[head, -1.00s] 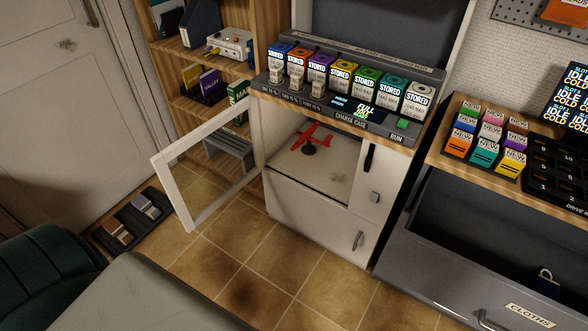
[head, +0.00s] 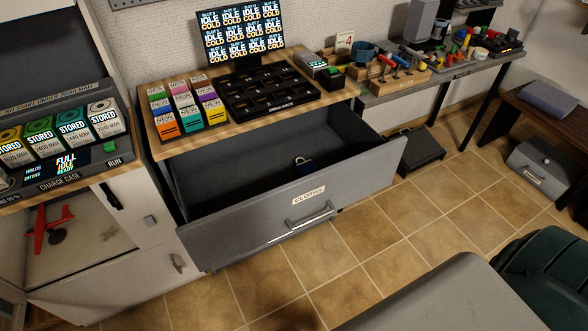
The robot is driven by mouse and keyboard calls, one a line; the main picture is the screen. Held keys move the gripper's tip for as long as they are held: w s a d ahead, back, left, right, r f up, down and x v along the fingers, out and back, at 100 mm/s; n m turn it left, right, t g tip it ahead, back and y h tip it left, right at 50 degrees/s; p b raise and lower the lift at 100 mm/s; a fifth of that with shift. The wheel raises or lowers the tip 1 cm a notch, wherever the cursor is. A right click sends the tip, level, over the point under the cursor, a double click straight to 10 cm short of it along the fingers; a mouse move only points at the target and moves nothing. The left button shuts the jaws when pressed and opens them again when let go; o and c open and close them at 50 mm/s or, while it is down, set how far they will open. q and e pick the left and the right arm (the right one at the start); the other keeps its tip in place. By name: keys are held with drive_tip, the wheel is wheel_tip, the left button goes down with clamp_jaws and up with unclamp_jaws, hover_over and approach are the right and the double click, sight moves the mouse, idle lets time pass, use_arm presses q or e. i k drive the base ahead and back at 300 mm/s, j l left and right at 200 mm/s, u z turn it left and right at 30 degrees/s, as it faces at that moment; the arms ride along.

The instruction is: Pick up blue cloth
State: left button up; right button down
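I see no spread-out blue cloth. A grey drawer labelled CLOTHS (head: 240,232) stands pulled open below the wooden counter in the middle of the head view. Inside it, near its front wall, a small dark blue item with a pale loop (head: 303,163) shows; it is too small to tell whether it is a cloth. The front panel hides part of the drawer floor, and the rest looks dark and empty. Neither of my grippers is in view.
A charge case (head: 65,148) stands at left above an open compartment with a red model plane (head: 47,228). Colored boxes (head: 180,102) and a black slotted tray (head: 268,92) lie on the counter. A workbench with tools (head: 430,75) is at right.

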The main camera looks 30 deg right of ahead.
sight(305, 168)
drive_tip(key=z, duration=0.95)
drive_tip(key=i+l+u, duration=0.25)
drive_tip(key=j, duration=0.1)
